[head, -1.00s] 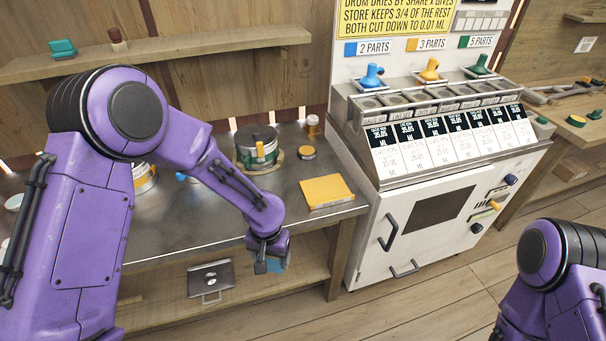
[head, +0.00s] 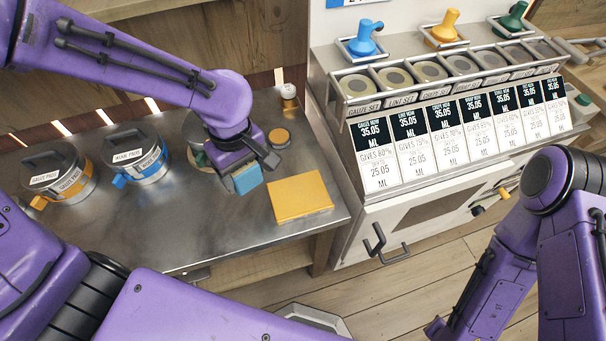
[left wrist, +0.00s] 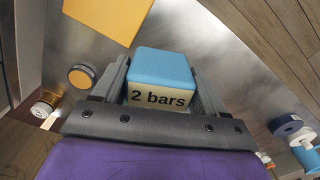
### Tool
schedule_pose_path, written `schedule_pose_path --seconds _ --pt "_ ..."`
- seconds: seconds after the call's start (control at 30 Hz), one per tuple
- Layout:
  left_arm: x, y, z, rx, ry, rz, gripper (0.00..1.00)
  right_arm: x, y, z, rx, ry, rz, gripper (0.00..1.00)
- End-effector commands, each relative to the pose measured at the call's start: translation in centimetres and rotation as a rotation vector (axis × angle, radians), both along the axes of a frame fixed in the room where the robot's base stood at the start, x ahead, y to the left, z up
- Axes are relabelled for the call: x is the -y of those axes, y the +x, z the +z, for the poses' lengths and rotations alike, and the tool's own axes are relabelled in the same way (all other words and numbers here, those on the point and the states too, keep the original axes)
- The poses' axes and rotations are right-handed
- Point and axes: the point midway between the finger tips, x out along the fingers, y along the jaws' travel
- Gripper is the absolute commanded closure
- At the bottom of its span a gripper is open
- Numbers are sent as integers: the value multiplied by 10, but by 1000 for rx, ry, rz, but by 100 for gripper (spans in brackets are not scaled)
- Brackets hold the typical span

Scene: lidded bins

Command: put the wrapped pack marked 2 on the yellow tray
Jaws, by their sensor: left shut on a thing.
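The wrapped pack (head: 248,181) is a small block with a blue top and a cream side. The left wrist view shows the pack (left wrist: 162,72) with "2 bars" printed on that side. My left gripper (head: 250,171) is shut on it, with one finger on each side in the left wrist view (left wrist: 164,82). The gripper holds the pack over the steel table, just left of the yellow tray (head: 300,196) and apart from it. The flat tray looks empty; it also shows at the top of the left wrist view (left wrist: 105,15). My right arm shows at the right, but its gripper does not.
Two lidded bins, one with an orange label (head: 58,172) and one with a blue label (head: 136,156), stand left on the table (head: 190,235). Another is mostly hidden behind my left gripper. A small orange-topped jar (head: 279,138) stands behind the tray. A white dispenser cabinet (head: 345,225) borders the right.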

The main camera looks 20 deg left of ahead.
Motion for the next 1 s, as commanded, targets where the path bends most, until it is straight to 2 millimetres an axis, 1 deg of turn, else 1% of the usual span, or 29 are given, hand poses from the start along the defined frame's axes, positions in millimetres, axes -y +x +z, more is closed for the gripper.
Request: schedule_pose_path --seconds 0.03,0.07,0.23,0.27,0.3,0.4,0.57,0.63,0.7,0.8,1.0 --pt "8 7 -17 2 0 -3 58 0 -1 -22 -2 0 0 57" --pt "14 13 -14 -3 1 -2 58 0 -1 -12 -2 0 0 57" --pt "49 53 -36 -8 0 -1 58 0 -1 -4 -2 0 -1 57" --pt "55 58 -43 -10 -1 0 58 0 -1 -4 -1 0 0 57" --pt "60 64 -55 -12 0 0 58 0 -1 -5 -1 0 0 57" --pt "72 76 -75 -9 0 -2 58 0 0 -4 -1 1 0 57" --pt "83 87 -92 -6 0 -2 58 0 0 -3 -1 1 0 57" --pt "88 91 -102 -8 -1 -3 58 0 0 -2 -1 1 0 57" --pt "87 90 -115 -7 1 -4 58 0 -1 -2 -1 0 0 57" --pt "87 90 -127 -4 0 -6 58 0 -1 -2 -1 0 0 57" --pt "87 90 -128 -2 0 -5 58 0 0 -2 -1 1 0 57"
